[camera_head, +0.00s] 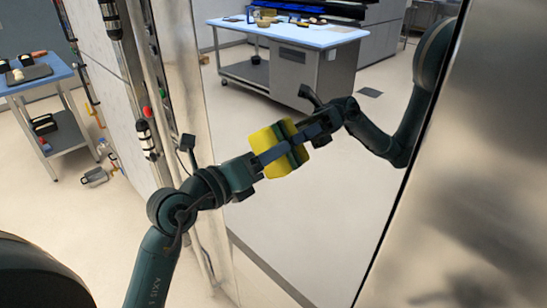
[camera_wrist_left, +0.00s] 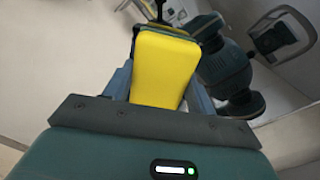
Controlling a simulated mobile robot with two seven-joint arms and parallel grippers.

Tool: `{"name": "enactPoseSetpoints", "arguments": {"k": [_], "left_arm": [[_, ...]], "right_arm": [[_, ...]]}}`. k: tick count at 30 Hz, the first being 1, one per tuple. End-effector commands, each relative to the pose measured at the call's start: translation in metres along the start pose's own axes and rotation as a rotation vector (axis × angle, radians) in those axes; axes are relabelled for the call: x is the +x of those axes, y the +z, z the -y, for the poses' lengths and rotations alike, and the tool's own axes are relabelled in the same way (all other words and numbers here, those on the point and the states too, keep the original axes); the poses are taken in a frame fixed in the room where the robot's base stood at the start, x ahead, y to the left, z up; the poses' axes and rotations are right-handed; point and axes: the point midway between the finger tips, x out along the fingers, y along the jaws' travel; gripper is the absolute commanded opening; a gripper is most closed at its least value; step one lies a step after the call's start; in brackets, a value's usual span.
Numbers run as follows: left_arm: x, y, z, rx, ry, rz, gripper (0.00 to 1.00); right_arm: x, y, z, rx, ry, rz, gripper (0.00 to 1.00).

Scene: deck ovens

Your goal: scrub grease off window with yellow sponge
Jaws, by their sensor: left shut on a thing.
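The window (camera_head: 300,220) is a tall, mirror-like pane that reflects the room and my arm. My left gripper (camera_head: 272,153) is shut on the yellow sponge (camera_head: 264,143), which has a dark green scrub side facing the pane. The sponge is at or very near the glass; its reflection meets it, and I cannot tell firm contact. In the left wrist view the sponge (camera_wrist_left: 165,70) sits between the two fingers of my left gripper (camera_wrist_left: 160,92), with the reflected arm beyond it. I cannot make out grease on the pane. My right gripper is not in view.
A brushed metal panel (camera_head: 475,200) stands right of the pane. At the left, a blue-topped table (camera_head: 50,76) carries a tray and small items, with a metal container (camera_head: 95,177) on the floor nearby. A blue-topped counter (camera_head: 300,34) appears in the pane.

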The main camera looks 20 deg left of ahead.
Motion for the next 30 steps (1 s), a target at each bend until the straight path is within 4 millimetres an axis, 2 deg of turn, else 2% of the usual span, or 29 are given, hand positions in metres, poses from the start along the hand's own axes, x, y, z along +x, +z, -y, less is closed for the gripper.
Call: {"name": "enactPoseSetpoints", "arguments": {"k": [7, 16, 23, 30], "left_arm": [[0.000, 0.006, -0.007, 0.001, 0.000, 0.001, 0.38], [0.003, 0.022, -0.027, 0.002, 0.001, 0.001, 0.38], [0.003, 0.027, -0.033, 0.000, 0.001, 0.001, 0.38], [0.002, 0.039, -0.049, 0.002, 0.002, 0.002, 0.38]], "right_arm": [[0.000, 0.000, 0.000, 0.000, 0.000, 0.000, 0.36], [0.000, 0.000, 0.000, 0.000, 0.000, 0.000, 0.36], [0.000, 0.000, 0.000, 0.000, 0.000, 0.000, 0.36], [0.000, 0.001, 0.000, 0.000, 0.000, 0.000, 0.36]]}}
